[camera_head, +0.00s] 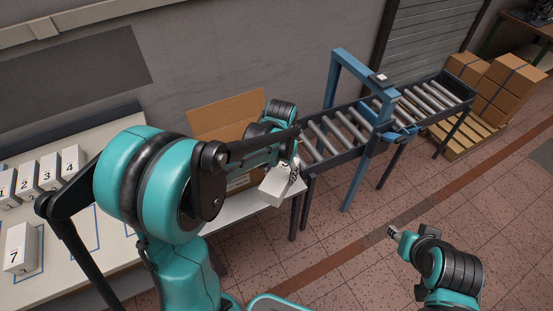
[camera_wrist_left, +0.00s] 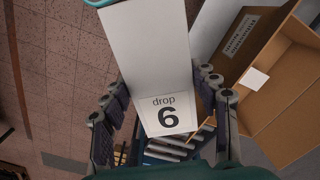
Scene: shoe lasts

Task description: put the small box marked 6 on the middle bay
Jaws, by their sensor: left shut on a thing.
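My left gripper (camera_head: 290,165) is shut on a white box (camera_head: 273,187) and holds it out beyond the table's right end, near an open cardboard carton. In the left wrist view the box (camera_wrist_left: 150,45) shows the label "drop 6" and sits between the finger pads (camera_wrist_left: 163,100). Blue outlined bays lie on the pale table. A white box marked 7 (camera_head: 20,250) stands in the left bay. The middle bay (camera_head: 85,232) looks empty, though my left arm hides part of that area. My right gripper (camera_head: 394,233) is over the floor at right; its jaws are too small to judge.
White boxes marked 1 to 4 (camera_head: 48,170) stand in a row at the table's back left. The open cardboard carton (camera_head: 225,115) is behind my left arm. A roller conveyor (camera_head: 335,135) with a blue frame (camera_head: 360,160) stands right of it. Stacked cartons (camera_head: 510,80) are far right.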

